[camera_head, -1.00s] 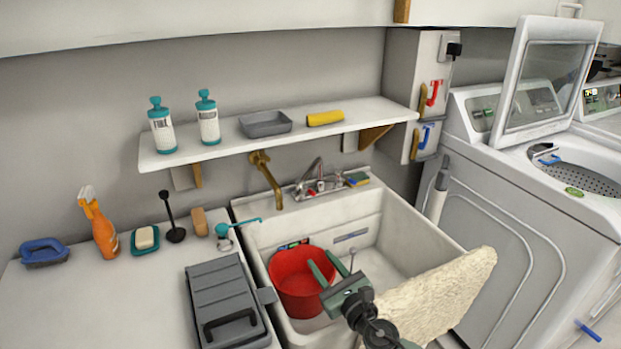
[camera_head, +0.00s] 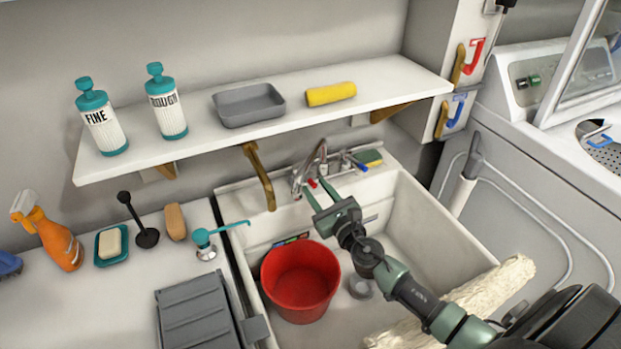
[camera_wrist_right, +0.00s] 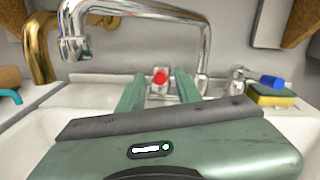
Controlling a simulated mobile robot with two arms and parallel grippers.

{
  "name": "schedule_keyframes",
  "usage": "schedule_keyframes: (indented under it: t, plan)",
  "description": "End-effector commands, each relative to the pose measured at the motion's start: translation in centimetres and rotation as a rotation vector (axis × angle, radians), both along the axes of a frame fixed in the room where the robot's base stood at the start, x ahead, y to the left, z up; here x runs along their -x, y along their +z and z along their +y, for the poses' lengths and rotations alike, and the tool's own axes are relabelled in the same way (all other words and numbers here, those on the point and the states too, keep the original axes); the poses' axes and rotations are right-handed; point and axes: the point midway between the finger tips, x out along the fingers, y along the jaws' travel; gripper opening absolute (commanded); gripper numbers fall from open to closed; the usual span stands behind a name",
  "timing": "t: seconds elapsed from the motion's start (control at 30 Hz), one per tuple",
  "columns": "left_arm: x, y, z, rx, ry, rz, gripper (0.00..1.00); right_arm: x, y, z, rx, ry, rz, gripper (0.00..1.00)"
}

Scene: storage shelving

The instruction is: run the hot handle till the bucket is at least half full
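The red bucket (camera_head: 300,306) stands upright in the left part of the sink; no water shows in it. The chrome faucet (camera_head: 322,150) is on the sink's back ledge, and no stream shows from its spout (camera_wrist_right: 75,45). The red hot handle (camera_head: 312,183) is at the faucet's base; it also shows in the right wrist view (camera_wrist_right: 160,77). The blue handle (camera_head: 360,166) is to its right. My right gripper (camera_head: 321,193) is open in front of the red handle, which appears between its fingers (camera_wrist_right: 158,92) in the wrist view; contact cannot be told. My left gripper is out of view.
A yellow-green sponge (camera_head: 370,157) lies right of the handles. A pale rough roll (camera_head: 480,295) lies across the sink's front right. A teal pump (camera_head: 204,245) stands left of the sink.

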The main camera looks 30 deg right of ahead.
Motion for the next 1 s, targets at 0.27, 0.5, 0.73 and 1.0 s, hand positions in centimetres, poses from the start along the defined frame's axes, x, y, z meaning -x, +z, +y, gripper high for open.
schedule_keyframes:
  t: [0.27, 0.5, 0.73, 1.0]
  plan:
    - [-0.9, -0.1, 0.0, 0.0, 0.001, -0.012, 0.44, -3.4, 0.0, 0.0, 0.0, 0.0, 0.0, 0.34]
    - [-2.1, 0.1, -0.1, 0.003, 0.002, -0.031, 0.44, -3.8, 0.0, 0.0, 0.0, 0.001, 0.001, 0.34]
    - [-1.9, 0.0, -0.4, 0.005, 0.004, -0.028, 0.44, -3.8, 0.0, 0.0, 0.0, 0.001, 0.0, 0.0]
    - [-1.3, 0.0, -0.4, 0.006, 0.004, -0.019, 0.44, -3.8, 0.0, 0.0, 0.0, 0.001, 0.0, 0.0]
